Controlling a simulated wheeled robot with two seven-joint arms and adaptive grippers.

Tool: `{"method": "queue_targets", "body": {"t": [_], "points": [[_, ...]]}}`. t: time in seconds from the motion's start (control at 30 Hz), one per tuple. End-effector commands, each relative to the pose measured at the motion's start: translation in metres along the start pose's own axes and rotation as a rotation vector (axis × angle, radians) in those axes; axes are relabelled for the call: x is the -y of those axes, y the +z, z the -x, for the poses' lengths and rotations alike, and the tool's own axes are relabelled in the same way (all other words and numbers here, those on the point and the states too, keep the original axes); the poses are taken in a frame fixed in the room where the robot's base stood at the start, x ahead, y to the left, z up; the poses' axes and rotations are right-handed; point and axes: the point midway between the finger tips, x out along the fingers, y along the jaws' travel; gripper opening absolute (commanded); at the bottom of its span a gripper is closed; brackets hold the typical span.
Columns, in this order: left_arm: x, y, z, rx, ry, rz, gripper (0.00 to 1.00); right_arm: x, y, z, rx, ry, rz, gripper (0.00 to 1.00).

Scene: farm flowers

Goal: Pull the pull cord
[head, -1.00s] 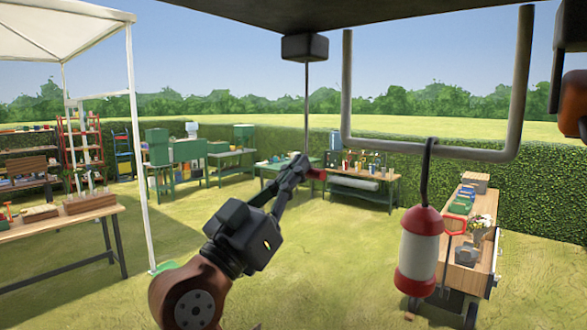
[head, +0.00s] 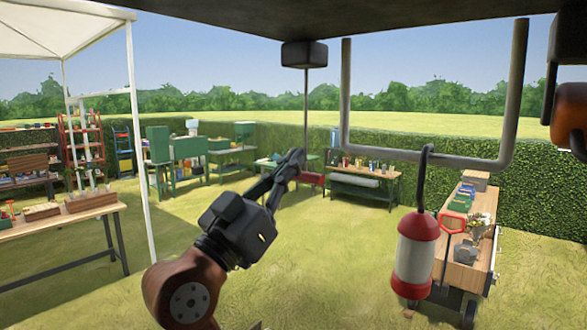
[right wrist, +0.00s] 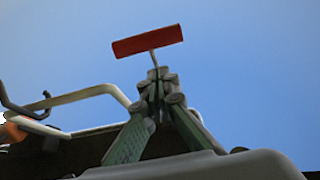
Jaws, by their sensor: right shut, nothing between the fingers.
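The pull cord (head: 306,105) hangs as a thin dark line from a black box (head: 304,54) under the dark overhead panel. Its red handle (head: 310,178) is at the lower end, and the handle also shows in the right wrist view (right wrist: 147,40). My right gripper (head: 298,156) is at the cord, just above the handle in the head view. In the right wrist view its fingertips (right wrist: 158,82) are together, and a short pale length of cord runs between them and the handle. Whether they touch the cord cannot be told. My left gripper is not in view.
A grey U-shaped bar (head: 430,157) hangs right of the cord. A red and white lantern-like cylinder (head: 415,256) hangs on a dark hook (head: 424,180). A wooden cart (head: 465,245) stands at right, tables and a white canopy (head: 60,40) at left. The grass between is clear.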

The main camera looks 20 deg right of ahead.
Motion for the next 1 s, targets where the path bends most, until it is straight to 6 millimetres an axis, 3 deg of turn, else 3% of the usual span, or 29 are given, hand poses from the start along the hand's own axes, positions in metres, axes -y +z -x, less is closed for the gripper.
{"method": "queue_targets", "body": {"t": [0.1,0.4,0.6,1.0], "points": [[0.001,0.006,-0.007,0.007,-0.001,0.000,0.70,0.002,0.003,0.035,-0.001,-0.006,-0.002,0.00],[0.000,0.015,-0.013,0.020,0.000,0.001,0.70,0.002,0.001,0.089,-0.003,-0.004,-0.001,0.00],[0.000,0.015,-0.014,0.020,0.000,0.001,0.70,0.001,0.001,0.101,-0.003,-0.003,-0.002,0.00],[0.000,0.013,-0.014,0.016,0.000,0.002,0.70,0.000,0.000,0.101,-0.004,-0.002,-0.002,0.00]]}}
